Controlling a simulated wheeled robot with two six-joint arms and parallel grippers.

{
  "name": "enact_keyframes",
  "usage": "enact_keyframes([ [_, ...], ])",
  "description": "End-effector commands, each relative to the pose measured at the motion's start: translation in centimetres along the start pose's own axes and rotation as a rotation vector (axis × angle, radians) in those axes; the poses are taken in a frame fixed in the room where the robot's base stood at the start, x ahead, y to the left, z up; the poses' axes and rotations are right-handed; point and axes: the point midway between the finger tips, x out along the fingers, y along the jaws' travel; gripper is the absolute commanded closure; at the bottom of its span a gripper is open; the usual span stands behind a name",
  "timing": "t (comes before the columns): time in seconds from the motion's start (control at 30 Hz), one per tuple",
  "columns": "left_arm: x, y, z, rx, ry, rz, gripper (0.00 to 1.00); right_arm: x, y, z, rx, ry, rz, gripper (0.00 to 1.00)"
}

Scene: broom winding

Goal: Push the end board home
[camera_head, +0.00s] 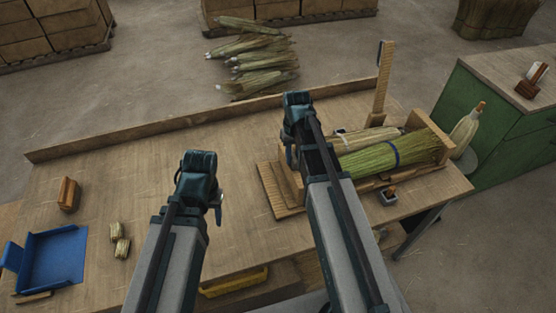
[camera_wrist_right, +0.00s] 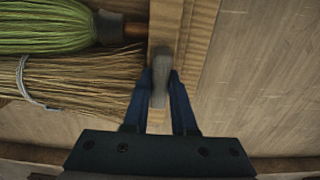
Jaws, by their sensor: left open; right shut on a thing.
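The wooden end board (camera_wrist_right: 166,25) runs upright in the right wrist view, at the ends of the brooms; it also shows in the head view (camera_head: 290,186), left of the broom bundles and partly behind my right arm. My right gripper (camera_wrist_right: 161,88) is shut on a grey upright grip at this board; in the head view it is mostly hidden by its own arm. A green broom (camera_head: 390,152) and a straw broom (camera_head: 365,139) lie side by side in the wooden cradle (camera_head: 441,144). My left gripper (camera_head: 217,207) is open and empty above the table.
A wooden post (camera_head: 382,85) stands behind the cradle. A small metal cup (camera_head: 388,198) sits at its front. A blue tray (camera_head: 55,258), a brown block (camera_head: 68,194) and two small bundles (camera_head: 120,240) lie at the left. The table's middle left is clear.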

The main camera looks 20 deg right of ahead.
Motion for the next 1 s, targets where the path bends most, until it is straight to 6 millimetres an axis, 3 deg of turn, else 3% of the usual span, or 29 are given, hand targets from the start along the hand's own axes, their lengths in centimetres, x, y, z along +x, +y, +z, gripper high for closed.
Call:
enact_keyframes([
  [0.13,0.0,0.0,0.0,0.0,0.0,0.0,0.5,0.0,2.0,0.0,0.002,0.0,0.002,1.0],
  [0.47,0.0,0.0,0.0,0.0,0.0,0.0,0.5,0.0,2.5,0.0,0.001,0.001,0.005,1.0],
  [0.5,0.0,0.0,0.0,0.0,0.0,0.0,0.5,0.0,2.5,0.0,0.001,0.001,0.006,0.7],
  [0.63,0.0,0.0,0.0,0.0,0.0,0.0,0.5,0.0,2.4,0.0,0.001,0.001,0.005,0.46],
  [1.0,-0.1,0.0,0.0,0.0,0.0,0.0,0.5,-0.1,2.2,0.0,0.0,0.0,0.002,0.45],
])
